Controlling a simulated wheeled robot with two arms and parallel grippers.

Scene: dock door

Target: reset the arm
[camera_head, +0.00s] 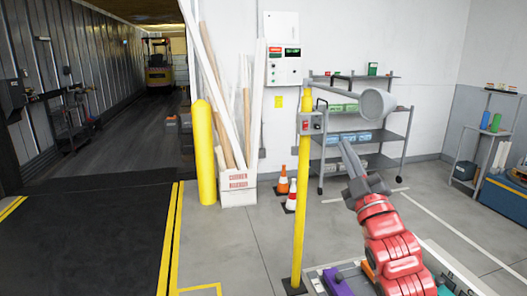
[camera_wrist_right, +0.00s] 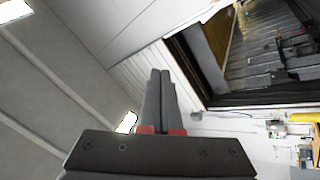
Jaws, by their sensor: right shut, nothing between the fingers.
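My right arm is red and comes up from the lower right in the head view. Its grey gripper (camera_head: 351,160) points up and away, in front of the wheeled shelf cart. In the right wrist view the two fingers of the right gripper (camera_wrist_right: 160,75) lie together with nothing between them. The gripper touches nothing that I can see. My left gripper is in neither view.
A yellow post (camera_head: 300,200) with a small control box stands left of my right arm. A thicker yellow bollard (camera_head: 205,155) stands by the dock opening. Orange cones (camera_head: 283,180), a grey shelf cart (camera_head: 390,150) and a blue bin (camera_head: 505,198) are beyond. Open floor lies at front left.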

